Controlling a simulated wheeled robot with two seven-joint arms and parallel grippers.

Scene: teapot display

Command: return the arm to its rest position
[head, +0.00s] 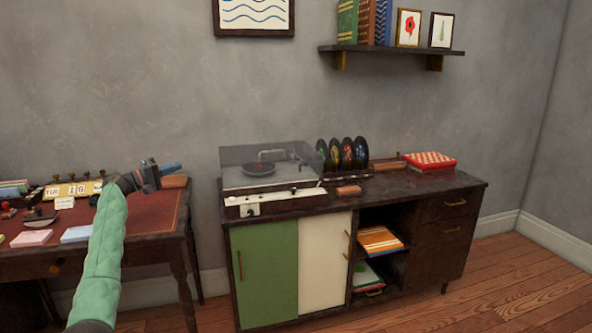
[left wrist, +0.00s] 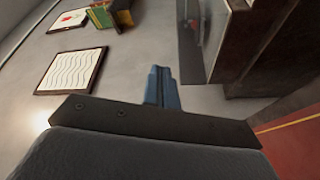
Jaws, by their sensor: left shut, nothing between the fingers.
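My left arm, in a green sleeve, rises from the bottom left of the head view. Its left gripper (head: 172,168) has blue fingers and is held over the right end of the desk, in front of the grey wall. In the left wrist view the blue fingers of the gripper (left wrist: 162,88) are together, with nothing between them. My right gripper is in neither view.
A desk (head: 150,222) with a red top bears cards and small items at left. A dark cabinet (head: 437,190) bears a record player (head: 268,168), several records (head: 348,154) and a red checked box (head: 430,161). A shelf (head: 390,49) hangs above. Wooden floor at right is clear.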

